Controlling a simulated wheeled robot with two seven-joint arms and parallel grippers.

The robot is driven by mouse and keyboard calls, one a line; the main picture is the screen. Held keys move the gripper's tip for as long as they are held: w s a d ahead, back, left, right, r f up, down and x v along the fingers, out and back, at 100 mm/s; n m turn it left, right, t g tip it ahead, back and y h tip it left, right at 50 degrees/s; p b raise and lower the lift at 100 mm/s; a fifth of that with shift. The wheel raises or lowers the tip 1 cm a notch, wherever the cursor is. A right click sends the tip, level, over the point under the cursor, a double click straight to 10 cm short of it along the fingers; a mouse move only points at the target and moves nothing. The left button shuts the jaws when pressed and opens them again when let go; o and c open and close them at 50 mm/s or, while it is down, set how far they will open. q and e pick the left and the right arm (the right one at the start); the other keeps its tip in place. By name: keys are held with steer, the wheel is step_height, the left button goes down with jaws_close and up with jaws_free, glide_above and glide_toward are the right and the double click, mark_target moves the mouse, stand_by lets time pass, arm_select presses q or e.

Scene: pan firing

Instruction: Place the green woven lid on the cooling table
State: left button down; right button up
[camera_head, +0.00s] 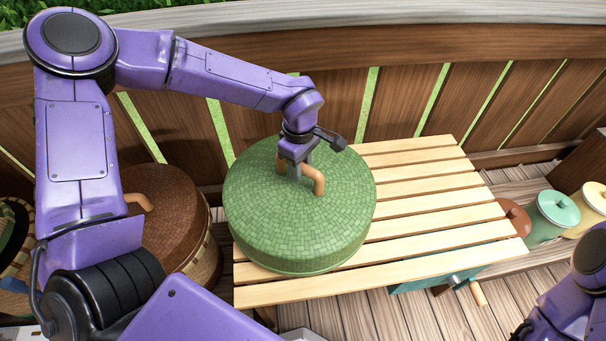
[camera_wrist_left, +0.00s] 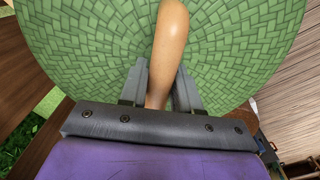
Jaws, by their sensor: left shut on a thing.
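The green woven lid (camera_head: 285,225) is a wide round lid with a tan arched handle (camera_head: 318,181). It is over the left part of the slatted wooden cooling table (camera_head: 430,190); I cannot tell whether it touches the slats. My left gripper (camera_head: 296,172) comes from above and is shut on the lid's handle. In the left wrist view, the two fingers of my left gripper (camera_wrist_left: 160,85) are on either side of the handle (camera_wrist_left: 170,40), with the green weave (camera_wrist_left: 235,40) behind. Part of my right arm shows at the lower right, but its gripper's fingers do not show.
A brown woven lid (camera_head: 170,225) on a basket stands left of the table. Teal (camera_head: 553,213) and cream (camera_head: 590,200) lidded jars stand at the right. A wooden fence (camera_head: 420,95) runs behind. The right part of the table is bare.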

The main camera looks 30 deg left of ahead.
mark_target(303, 180)
arm_select(q)
steer(key=shift+w+d+f, duration=0.15)
steer(key=shift+w+f, duration=0.3)
steer(key=shift+f, duration=1.65)
steer(key=c, duration=0.8)
jaws_free()
steer(key=shift+f, duration=0.15)
step_height(303, 180, up, 12)
steer(key=shift+r+p, duration=0.15)
steer(key=shift+p, duration=0.15)
